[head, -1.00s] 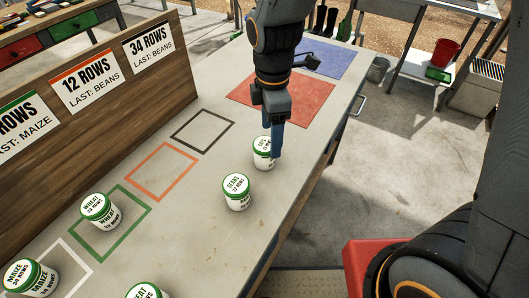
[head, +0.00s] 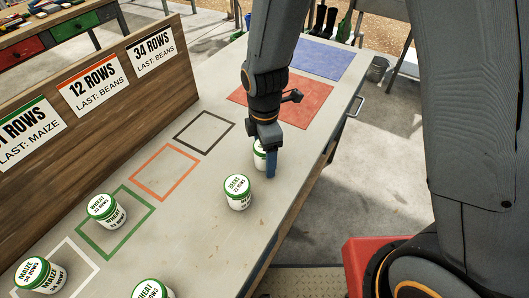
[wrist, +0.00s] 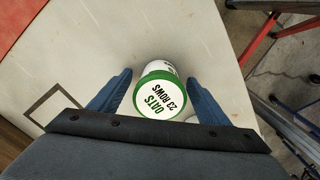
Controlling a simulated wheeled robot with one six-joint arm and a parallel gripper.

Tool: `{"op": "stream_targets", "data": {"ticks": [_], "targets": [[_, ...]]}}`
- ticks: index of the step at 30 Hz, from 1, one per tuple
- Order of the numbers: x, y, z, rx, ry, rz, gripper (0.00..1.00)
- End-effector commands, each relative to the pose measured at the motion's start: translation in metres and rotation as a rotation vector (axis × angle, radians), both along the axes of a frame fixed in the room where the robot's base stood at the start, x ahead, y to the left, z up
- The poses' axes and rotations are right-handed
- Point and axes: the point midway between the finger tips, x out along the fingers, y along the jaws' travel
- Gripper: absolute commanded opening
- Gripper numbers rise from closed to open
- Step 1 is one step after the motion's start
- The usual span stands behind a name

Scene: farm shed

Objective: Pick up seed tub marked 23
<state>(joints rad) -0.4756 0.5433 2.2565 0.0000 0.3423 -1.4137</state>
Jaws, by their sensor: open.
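A white tub with a green-rimmed lid reading "OATS 23 ROWS" (wrist: 160,98) sits between my gripper's two blue fingers (wrist: 158,78) in the wrist view. The fingers are open, one on each side of the tub, with a visible gap at least on the left. In the head view the same tub (head: 258,161) stands upright on the bench, partly hidden behind my gripper (head: 270,170). My gripper points down at it.
A tub labelled beans (head: 238,191) stands close by, nearer the camera. A wheat tub (head: 106,210), a maize tub (head: 41,275) and another tub (head: 152,290) are farther left. Coloured squares, a red mat (head: 285,98) and a blue mat (head: 318,58) lie flat. A signboard (head: 100,130) edges the bench.

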Motion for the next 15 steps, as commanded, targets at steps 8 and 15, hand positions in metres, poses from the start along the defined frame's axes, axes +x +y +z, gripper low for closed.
{"op": "stream_targets", "data": {"ticks": [8,15], "targets": [[0.0004,0.0000,-0.0021,0.000,-0.001,0.000,0.70],[0.0003,0.0000,-0.0020,0.000,-0.001,0.000,0.32]]}}
